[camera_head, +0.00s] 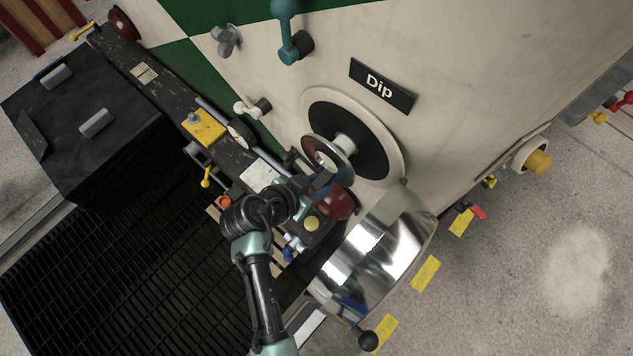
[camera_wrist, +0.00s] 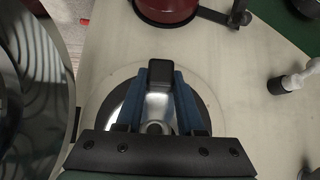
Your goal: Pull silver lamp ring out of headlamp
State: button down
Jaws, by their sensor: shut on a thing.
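The headlamp (camera_head: 376,158) is a round black recess with a cream rim on the cream front panel, under a "Dip" plate. The silver lamp ring (camera_head: 343,160) is a shiny disc on a pale stem in front of the black recess, standing out from it. My gripper (camera_head: 317,184) reaches it from below left. In the wrist view, the blue fingers of my gripper (camera_wrist: 160,82) are shut on a dark grip block at the ring. The silver ring (camera_wrist: 156,108) shows between the fingers, with the black recess behind it. The fingers hide part of the ring.
A large chrome bowl (camera_head: 375,250) with a black ball knob (camera_head: 368,341) stands close to the right of my gripper. A red lamp (camera_head: 337,203) is just below the ring. A black beam (camera_head: 150,75) with yellow and white fittings runs along the left. A dark grate (camera_head: 130,260) lies below.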

aim_at(325, 169)
jog(key=shift+r+p, duration=2.4)
jog(key=shift+r, duration=0.9)
jog(key=shift+f, duration=0.1)
